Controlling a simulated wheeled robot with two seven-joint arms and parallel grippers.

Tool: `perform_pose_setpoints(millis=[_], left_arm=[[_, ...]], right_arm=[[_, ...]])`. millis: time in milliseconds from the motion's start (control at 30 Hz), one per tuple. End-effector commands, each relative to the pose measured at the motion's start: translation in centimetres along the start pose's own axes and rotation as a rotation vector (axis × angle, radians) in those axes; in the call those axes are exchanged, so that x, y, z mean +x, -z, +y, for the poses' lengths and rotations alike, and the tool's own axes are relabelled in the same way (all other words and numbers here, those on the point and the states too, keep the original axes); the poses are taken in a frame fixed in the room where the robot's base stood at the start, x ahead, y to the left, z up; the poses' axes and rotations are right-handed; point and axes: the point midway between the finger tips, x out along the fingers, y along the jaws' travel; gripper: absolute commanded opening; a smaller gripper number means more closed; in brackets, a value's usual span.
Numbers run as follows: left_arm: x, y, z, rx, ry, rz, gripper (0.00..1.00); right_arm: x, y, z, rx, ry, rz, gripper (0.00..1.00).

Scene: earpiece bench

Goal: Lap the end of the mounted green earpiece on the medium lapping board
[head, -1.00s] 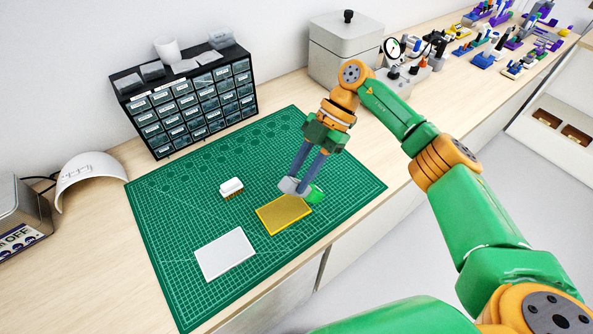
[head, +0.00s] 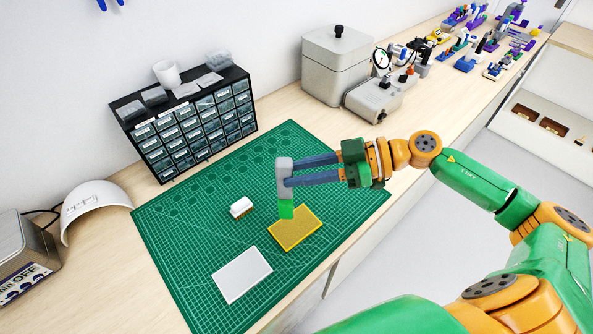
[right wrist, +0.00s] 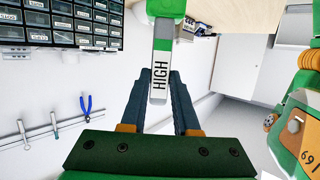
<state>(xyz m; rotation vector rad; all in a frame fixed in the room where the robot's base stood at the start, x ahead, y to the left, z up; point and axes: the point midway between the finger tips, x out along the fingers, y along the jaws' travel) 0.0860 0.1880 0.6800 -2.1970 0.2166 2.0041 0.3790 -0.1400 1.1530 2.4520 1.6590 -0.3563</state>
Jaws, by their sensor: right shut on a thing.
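My right gripper (head: 288,172) is shut on a grey mount (head: 284,167) and holds it upright. The green earpiece (head: 286,210) points down from the mount's lower end. In the right wrist view the mount (right wrist: 160,75) sits between the fingers, with a label reading HIGH and green (right wrist: 166,12) at its far end. A yellow lapping board (head: 296,231) lies flat on the green mat. The earpiece's end appears at the board's far left edge; I cannot tell whether it touches. A white board (head: 242,274) lies to the left of the yellow one. My left gripper is not in view.
A small white brush (head: 241,207) is on the green mat (head: 190,265), left of the earpiece. A black drawer cabinet (head: 190,120) stands behind the mat. A grey box (head: 335,70) and a dial gauge device (head: 381,85) stand farther back. The mat's left side is clear.

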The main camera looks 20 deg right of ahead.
Motion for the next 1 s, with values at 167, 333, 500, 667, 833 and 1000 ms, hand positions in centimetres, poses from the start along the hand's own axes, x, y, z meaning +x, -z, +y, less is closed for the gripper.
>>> perform_pose_setpoints(millis=[167, 333, 500, 667, 833, 1000], left_arm=[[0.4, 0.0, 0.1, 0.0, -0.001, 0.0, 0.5], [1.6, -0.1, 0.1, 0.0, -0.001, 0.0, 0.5], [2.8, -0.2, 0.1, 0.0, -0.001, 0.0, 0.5], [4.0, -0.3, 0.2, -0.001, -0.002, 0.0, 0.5], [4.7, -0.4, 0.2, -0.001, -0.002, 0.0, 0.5], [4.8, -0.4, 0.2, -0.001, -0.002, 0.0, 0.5]], right_arm=[[0.1, -0.6, 0.0, 0.002, 0.004, -0.004, 0.0], [0.8, -2.9, 0.0, 0.004, 0.004, -0.004, 0.0], [1.5, -5.3, 0.0, 0.003, 0.004, -0.005, 0.0], [2.1, -7.2, 0.0, 0.002, 0.004, -0.005, 0.0], [2.4, -8.4, 0.0, 0.001, 0.005, -0.005, 0.0], [2.5, -8.6, 0.0, 0.001, 0.005, -0.005, 0.0]])
